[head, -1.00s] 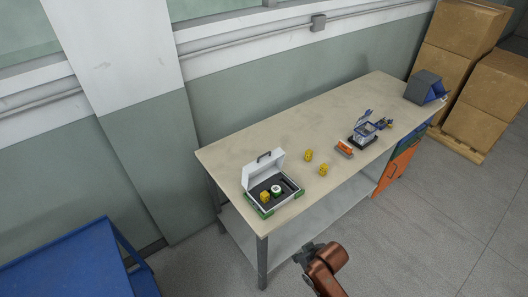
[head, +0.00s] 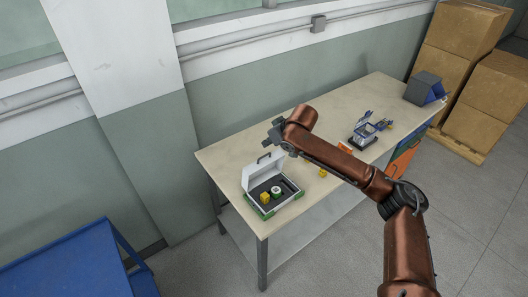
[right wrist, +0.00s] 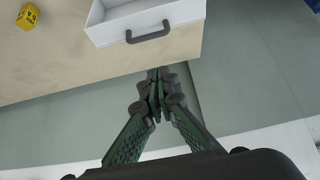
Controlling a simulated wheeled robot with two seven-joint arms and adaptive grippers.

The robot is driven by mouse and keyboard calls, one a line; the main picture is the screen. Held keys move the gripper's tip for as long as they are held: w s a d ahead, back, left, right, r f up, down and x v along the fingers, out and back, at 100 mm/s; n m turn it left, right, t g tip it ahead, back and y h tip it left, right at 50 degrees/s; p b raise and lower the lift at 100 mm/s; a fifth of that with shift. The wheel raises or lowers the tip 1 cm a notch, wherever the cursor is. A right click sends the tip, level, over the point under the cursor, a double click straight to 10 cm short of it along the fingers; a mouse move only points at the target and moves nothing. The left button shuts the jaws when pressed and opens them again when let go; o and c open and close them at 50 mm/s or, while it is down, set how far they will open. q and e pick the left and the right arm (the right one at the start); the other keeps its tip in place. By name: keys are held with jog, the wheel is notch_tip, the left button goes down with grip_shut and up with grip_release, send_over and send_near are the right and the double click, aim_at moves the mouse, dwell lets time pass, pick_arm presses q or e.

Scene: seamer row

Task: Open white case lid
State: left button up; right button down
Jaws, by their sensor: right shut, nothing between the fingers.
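The white case (head: 283,203) stands at the near left end of the table with its lid (head: 262,173) raised. It has a dark inside holding a yellow block and a round green-and-white piece, and green corners. My right gripper (head: 272,136) is above and behind the lid, apart from it. In the right wrist view, the gripper (right wrist: 157,88) is shut and empty, its fingertips just past the table's edge. The white lid (right wrist: 178,14) with its dark handle (right wrist: 148,33) lies ahead of them. My left gripper is not in view.
The table (head: 225,155) runs along the wall. A yellow piece (head: 323,173) lies right of the case and shows under my arm. A blue-and-grey device (head: 364,132) and a dark bin (head: 424,86) stand farther right. A blue cart (head: 65,262) is at lower left.

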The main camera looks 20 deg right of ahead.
jog(key=r, duration=0.1)
send_over(264, 159)
notch_tip(264, 159, down, 8)
jog(key=shift+a+r, duration=0.1)
jog(key=shift+s+f, duration=0.3)
dwell(0.4)
